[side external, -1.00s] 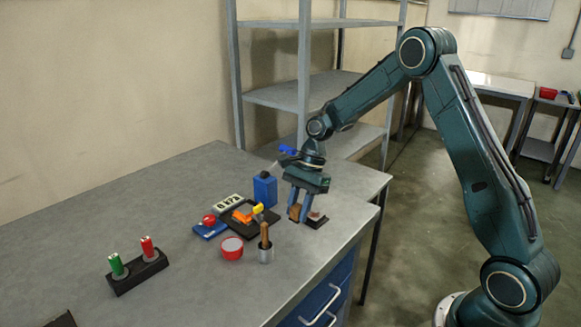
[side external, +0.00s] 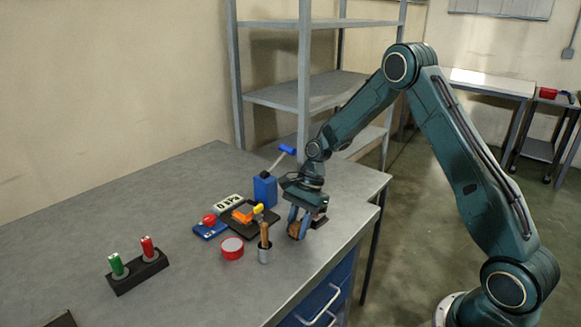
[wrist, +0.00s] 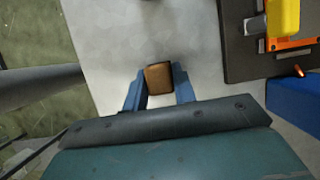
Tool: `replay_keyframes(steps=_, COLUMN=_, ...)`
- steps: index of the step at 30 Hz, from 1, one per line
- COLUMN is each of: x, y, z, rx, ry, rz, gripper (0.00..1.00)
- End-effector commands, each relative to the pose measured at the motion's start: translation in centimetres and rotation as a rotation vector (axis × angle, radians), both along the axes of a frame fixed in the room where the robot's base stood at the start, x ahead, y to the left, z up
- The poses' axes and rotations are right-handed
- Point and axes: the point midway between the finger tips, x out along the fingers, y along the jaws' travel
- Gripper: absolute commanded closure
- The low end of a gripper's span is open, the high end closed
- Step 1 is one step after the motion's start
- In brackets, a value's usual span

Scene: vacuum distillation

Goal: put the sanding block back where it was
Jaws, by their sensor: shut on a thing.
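The brown sanding block (side external: 297,230) is between the two blue fingers of my gripper (side external: 299,226), near the bench's right edge. The wrist view also shows the block (wrist: 158,79), gripped on both sides by the fingers of my gripper (wrist: 159,88). My gripper is shut on it and points down. I cannot tell whether the block touches the bench. A small dark item (side external: 319,219) lies on the bench just right of my gripper, partly hidden by it.
A blue box with a lever (side external: 265,190) stands behind. The bench front (side external: 200,290) is clear.

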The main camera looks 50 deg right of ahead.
Motion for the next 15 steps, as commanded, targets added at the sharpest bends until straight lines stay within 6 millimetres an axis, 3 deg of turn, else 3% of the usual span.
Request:
replay_keyframes(steps=9, x=-0.02, y=0.00, z=-0.33, rx=0.000, ry=0.001, rz=-0.001, gripper=0.95)
replay_keyframes(steps=10, x=-0.01, y=-0.01, z=-0.30, rx=0.000, ry=0.001, rz=-0.001, gripper=0.67)
replay_keyframes(steps=12, x=-0.01, y=0.00, z=-0.28, rx=0.000, ry=0.001, rz=-0.001, gripper=0.54)
replay_keyframes(steps=15, x=-0.01, y=-0.01, z=-0.27, rx=0.000, ry=0.001, rz=-0.001, gripper=0.52)
